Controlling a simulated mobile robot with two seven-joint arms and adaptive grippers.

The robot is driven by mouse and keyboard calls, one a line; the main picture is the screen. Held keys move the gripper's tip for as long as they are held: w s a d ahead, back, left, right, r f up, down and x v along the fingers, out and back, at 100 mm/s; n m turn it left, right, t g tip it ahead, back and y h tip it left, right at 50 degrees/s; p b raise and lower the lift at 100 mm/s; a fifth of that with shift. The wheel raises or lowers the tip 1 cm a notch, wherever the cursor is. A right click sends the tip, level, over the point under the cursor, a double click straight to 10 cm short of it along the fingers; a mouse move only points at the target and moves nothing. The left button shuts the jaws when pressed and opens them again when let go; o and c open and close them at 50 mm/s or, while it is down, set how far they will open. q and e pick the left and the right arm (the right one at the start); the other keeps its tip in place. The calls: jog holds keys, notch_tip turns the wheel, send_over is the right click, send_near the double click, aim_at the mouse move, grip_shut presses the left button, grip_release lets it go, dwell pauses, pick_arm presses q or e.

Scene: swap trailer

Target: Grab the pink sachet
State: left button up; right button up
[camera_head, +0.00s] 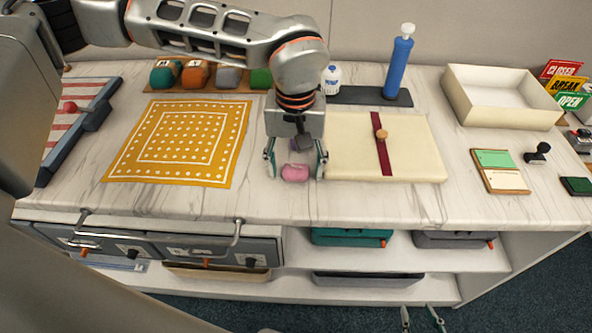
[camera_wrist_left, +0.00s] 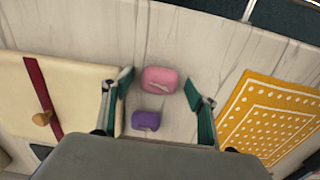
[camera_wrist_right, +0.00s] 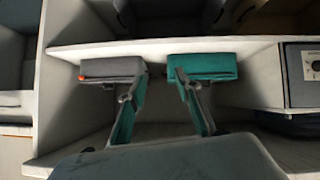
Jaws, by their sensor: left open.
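The pink sachet (camera_head: 294,173) lies on the marble counter between the yellow cloth and the cream box. It also shows in the left wrist view (camera_wrist_left: 160,79), just beyond the fingertips and roughly centred between them. A smaller purple sachet (camera_wrist_left: 146,120) lies beside it, nearer the palm; in the head view it is mostly hidden by my gripper. My left gripper (camera_head: 296,172) is open, pointing down over the two sachets, with a finger on either side and nothing visibly held. My right gripper (camera_head: 424,318) is low in front of the shelves, open and empty.
A yellow dotted cloth (camera_head: 180,142) lies left of the gripper. A cream lidded box (camera_head: 350,155) with a red strap stands close on its right. A blue bottle (camera_head: 398,65) and an open cream tray (camera_head: 500,112) stand behind. Drawers and shelves lie below the counter edge.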

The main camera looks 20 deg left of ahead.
pick_arm(q)
jog(key=c, duration=1)
jog(key=shift+r, duration=0.1)
